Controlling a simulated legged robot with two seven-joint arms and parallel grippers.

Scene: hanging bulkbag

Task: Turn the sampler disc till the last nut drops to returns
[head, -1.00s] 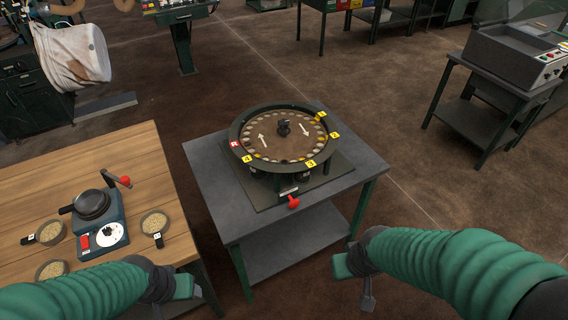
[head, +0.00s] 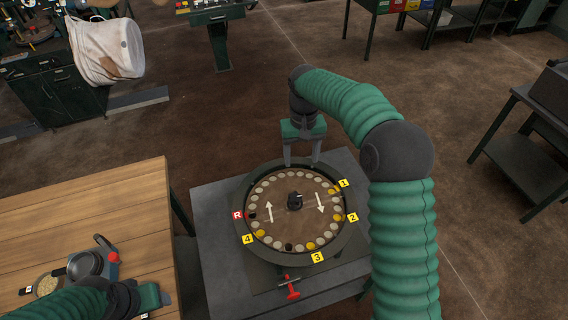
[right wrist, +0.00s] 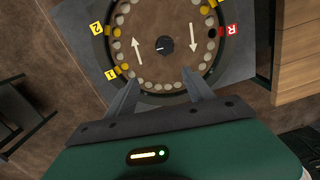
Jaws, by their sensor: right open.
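The sampler disc (head: 283,221) is a brown round plate with two white arrows and a dark centre knob (head: 295,201). It sits inside a dark ring with yellow tags 1 to 4 and a red R tag (head: 237,215). Pale and yellow pieces lie around its rim; a dark pocket (head: 253,215) is beside R. My right gripper (head: 302,163) is open and empty above the disc's far edge, fingers pointing down. In the right wrist view, its fingertips (right wrist: 160,80) are spread, apart from the knob (right wrist: 164,44). My left gripper (head: 150,298) is at lower left, its fingers unclear.
The disc stands on a grey table (head: 215,254), with a red handle (head: 292,292) at its front. A wooden bench (head: 95,205) with a small pan (head: 84,264) and a grain dish (head: 46,285) is at left. My right arm covers the area right of the disc.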

